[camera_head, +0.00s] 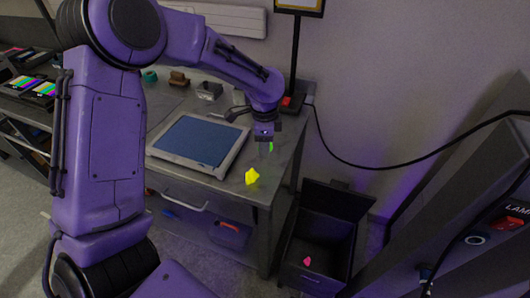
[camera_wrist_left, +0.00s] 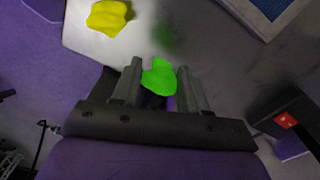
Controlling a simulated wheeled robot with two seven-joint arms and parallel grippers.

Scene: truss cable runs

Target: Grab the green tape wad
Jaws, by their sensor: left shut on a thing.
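The green tape wad (camera_wrist_left: 159,76) is a small bright green lump between the fingers of my left gripper (camera_wrist_left: 158,84) in the left wrist view. The gripper is shut on it. In the head view my left gripper (camera_head: 267,143) hangs over the right end of the grey bench, and only a sliver of the green wad (camera_head: 271,146) shows below it. A blurred green patch on the bench top in the wrist view suggests that the wad is above the surface. My right gripper is in neither view.
A yellow wad (camera_head: 252,176) lies near the bench's front right corner. A framed blue panel (camera_head: 198,140) lies left of the gripper. A dark open bin (camera_head: 322,245) with a pink wad (camera_head: 307,261) stands on the floor to the right. A black post with a red switch (camera_head: 287,101) stands behind.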

